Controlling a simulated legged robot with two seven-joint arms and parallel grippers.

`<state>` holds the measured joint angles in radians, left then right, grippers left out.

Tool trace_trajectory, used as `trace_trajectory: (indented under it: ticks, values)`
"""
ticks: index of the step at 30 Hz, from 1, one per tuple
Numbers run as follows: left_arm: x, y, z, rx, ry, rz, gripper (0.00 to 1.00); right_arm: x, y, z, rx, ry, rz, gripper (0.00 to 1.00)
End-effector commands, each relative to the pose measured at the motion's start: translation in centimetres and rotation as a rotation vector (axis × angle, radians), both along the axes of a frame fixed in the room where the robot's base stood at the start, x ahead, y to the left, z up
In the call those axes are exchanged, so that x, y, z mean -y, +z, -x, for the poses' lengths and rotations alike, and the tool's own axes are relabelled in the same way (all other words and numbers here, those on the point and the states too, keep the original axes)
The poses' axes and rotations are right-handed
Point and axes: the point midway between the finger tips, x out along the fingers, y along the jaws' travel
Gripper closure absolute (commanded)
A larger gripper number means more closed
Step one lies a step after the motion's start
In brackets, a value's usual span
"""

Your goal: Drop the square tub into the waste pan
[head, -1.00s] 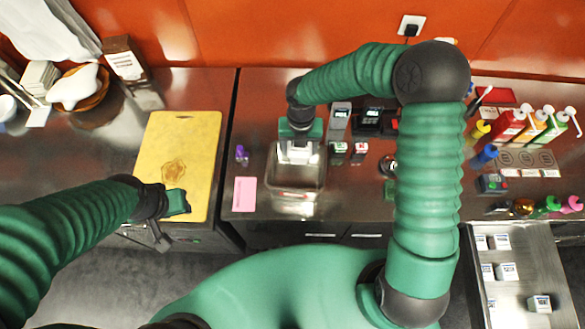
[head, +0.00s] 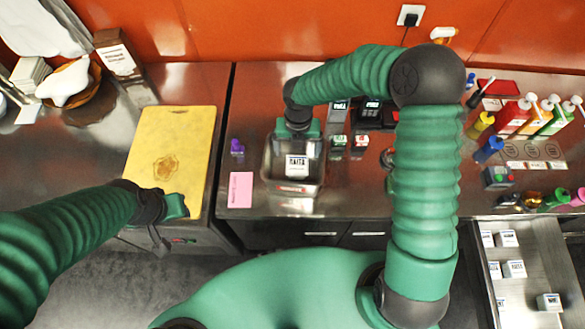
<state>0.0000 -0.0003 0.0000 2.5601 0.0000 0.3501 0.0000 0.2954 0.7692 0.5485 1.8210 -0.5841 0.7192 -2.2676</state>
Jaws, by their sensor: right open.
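The square tub (head: 297,166) is white with a dark-lettered label facing up. It sits inside the waste pan (head: 272,172), a grey see-through-looking rectangular pan on the counter. My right gripper (head: 298,138) is open at the back part of the pan, just behind the tub. Its fingertips are largely hidden under the wrist, and I cannot tell whether they touch the tub. My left gripper (head: 178,206) hangs at the front right corner of the yellow cutting board; its jaw gap does not show clearly.
A pink pad (head: 240,190) and a purple item (head: 237,147) lie left of the pan. Small boxes (head: 338,142) and a black device (head: 374,114) stand right of it. An open drawer (head: 520,240) holds several white tubs. Bottles (head: 513,118) crowd the right counter.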

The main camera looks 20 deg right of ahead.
Motion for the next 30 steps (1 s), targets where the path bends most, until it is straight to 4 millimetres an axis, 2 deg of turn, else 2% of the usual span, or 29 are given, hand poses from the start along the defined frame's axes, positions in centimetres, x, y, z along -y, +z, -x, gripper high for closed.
trace_trajectory:
  ticks: [5,8,11,22,25,30]
  values:
    - [0.0,0.0,0.0,0.000,0.000,0.000,0.64,0.0,0.1,0.0,0.000,0.000,0.000,0.10]
    - [0.0,-0.1,0.0,0.000,0.000,0.000,0.64,0.0,1.0,0.0,0.002,0.000,0.001,0.10]
    - [0.0,-0.3,0.0,0.000,0.000,0.000,0.64,0.1,3.0,0.0,0.005,-0.002,0.000,0.10]
    - [0.0,-1.1,0.0,0.000,0.000,0.000,0.64,0.0,13.4,-0.3,0.004,-0.002,0.000,0.10]
    - [0.0,-1.2,0.0,0.000,0.000,0.000,0.64,0.0,15.3,-0.3,0.002,-0.001,0.001,0.10]
    - [0.0,-1.2,0.0,0.000,0.000,0.000,0.64,0.0,16.6,-0.2,-0.002,0.000,0.000,0.10]
